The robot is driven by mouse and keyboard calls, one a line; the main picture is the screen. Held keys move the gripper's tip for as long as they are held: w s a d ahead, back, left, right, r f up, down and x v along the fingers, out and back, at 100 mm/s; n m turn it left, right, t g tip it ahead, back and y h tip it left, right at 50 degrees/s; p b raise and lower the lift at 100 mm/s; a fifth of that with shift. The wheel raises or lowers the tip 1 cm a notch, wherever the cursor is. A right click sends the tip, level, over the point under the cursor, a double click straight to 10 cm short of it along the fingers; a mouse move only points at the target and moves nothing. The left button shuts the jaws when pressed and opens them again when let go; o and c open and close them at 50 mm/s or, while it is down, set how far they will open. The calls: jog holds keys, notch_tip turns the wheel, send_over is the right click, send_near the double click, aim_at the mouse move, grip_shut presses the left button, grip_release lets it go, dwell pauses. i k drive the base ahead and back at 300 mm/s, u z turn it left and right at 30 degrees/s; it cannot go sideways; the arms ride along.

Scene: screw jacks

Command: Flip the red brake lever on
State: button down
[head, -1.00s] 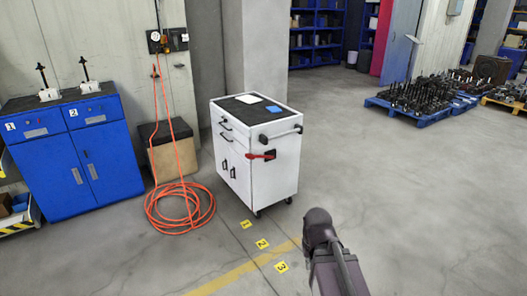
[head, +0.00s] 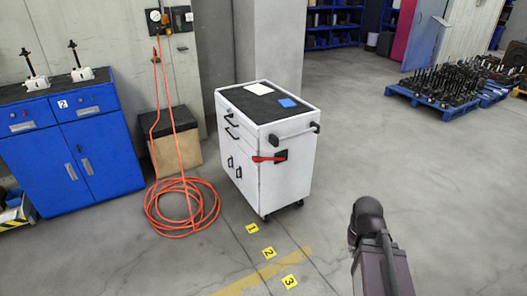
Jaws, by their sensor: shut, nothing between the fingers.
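The red brake lever (head: 266,158) is on the near right side of a white tool cart (head: 283,190). It lies roughly level and points left from a small black plate (head: 281,156). Part of my arm, dark and rounded, shows at the lower right, apart from the cart. My gripper's fingers are not in view.
A black push handle (head: 295,134) sticks out above the lever. Numbered yellow floor markers (head: 268,253) lie in front of the cart. A coiled orange hose (head: 182,207) and a blue cabinet (head: 75,150) stand left. The floor right of the cart is clear.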

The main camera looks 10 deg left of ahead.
aim_at(256, 159)
jog(key=u, duration=0.25)
jog(key=i, duration=1.15)
jog(key=u, duration=0.5)
